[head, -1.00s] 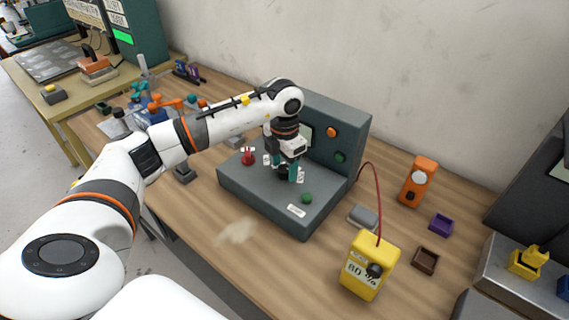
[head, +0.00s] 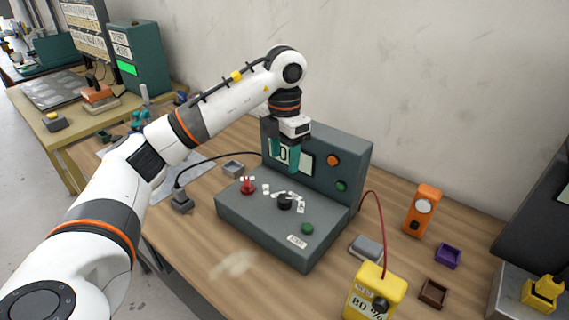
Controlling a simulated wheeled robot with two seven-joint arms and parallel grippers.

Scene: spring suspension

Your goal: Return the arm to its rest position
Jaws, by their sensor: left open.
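My left arm (head: 225,103) comes in from the left and bends down at its wrist over the grey test station (head: 262,223). My left gripper (head: 287,160) points down with teal fingers. It is open and empty, above the station's base and in front of its upright panel, hiding part of the display (head: 306,158). A black knob (head: 285,202) with white labels around it stands on the base below the gripper, apart from it. My right gripper is not in view.
A red switch (head: 248,186) and a green button (head: 307,229) are on the base. A yellow box marked 80 % (head: 374,295), an orange device (head: 422,210), a purple tray (head: 447,256) and a brown tray (head: 433,293) stand to the right.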

